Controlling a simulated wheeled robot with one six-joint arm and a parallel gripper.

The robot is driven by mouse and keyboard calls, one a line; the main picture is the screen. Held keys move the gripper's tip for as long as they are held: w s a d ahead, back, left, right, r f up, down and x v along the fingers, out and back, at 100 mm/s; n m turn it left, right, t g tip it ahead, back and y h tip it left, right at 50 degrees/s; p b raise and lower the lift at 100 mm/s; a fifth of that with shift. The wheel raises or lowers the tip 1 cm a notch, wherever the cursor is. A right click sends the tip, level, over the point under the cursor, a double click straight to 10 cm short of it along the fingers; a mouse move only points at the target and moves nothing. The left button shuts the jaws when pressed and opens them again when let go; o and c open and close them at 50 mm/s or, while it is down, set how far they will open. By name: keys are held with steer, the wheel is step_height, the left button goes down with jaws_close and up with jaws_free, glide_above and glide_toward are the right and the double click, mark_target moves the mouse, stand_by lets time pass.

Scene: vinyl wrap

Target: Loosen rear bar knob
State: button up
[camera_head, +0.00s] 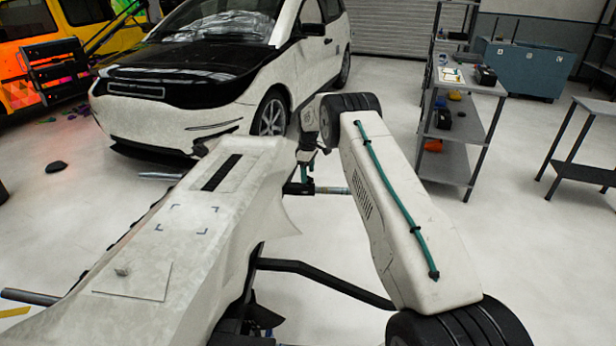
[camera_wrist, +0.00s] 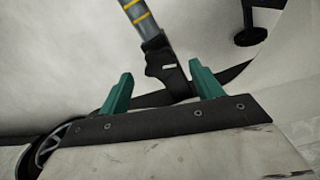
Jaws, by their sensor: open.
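In the wrist view, my gripper (camera_wrist: 160,69) is open, with its two green fingers apart. A black bracket-like piece (camera_wrist: 166,66) shows between and beyond the fingers, at the end of a grey bar (camera_wrist: 139,14) with yellow bands. I cannot tell whether the fingers touch it. A black round-ended part (camera_wrist: 250,36) shows at the upper right; I cannot tell whether it is a knob. In the head view, a short grey bar (camera_head: 331,190) shows below my wrist. No knob can be made out there, and my arm hides part of that area.
A white car with a black hood (camera_head: 180,75) stands ahead. A small black object (camera_head: 56,167) lies on the floor at left. The floor between arm and rack is clear.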

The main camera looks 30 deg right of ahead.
step_height(320, 180, up, 6)
steer(key=shift+f, duration=0.15)
stand_by(0.6)
